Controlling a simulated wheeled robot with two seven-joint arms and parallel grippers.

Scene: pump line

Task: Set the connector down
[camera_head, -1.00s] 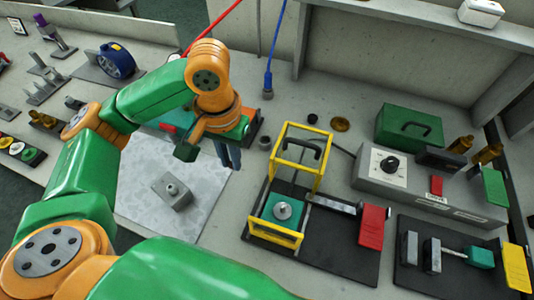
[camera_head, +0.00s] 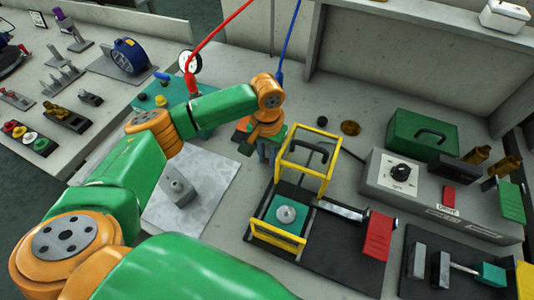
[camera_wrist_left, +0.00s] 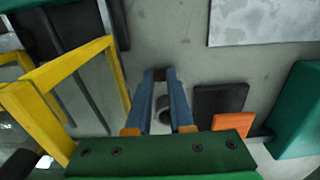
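My left gripper (camera_head: 266,152) points down over the bench, just left of the yellow frame. In the left wrist view its two blue-grey fingers (camera_wrist_left: 160,78) have a narrow gap with a dark brown piece between the tips; I cannot tell whether this is a finger pad or a held part. A grey ring-shaped part (camera_wrist_left: 163,112) shows between the fingers. A red connector (camera_head: 190,83) on the red hose stands at the teal board (camera_head: 205,128). The blue hose (camera_head: 289,38) runs down behind my left wrist, which hides its end. My right gripper is out of view.
The yellow frame (camera_head: 308,142) on its black base stands close right of my left gripper. A grey control box (camera_head: 430,190) and green case (camera_head: 421,137) stand farther right. A grey block (camera_head: 178,188) sits on the pale plate (camera_head: 208,175) to the left.

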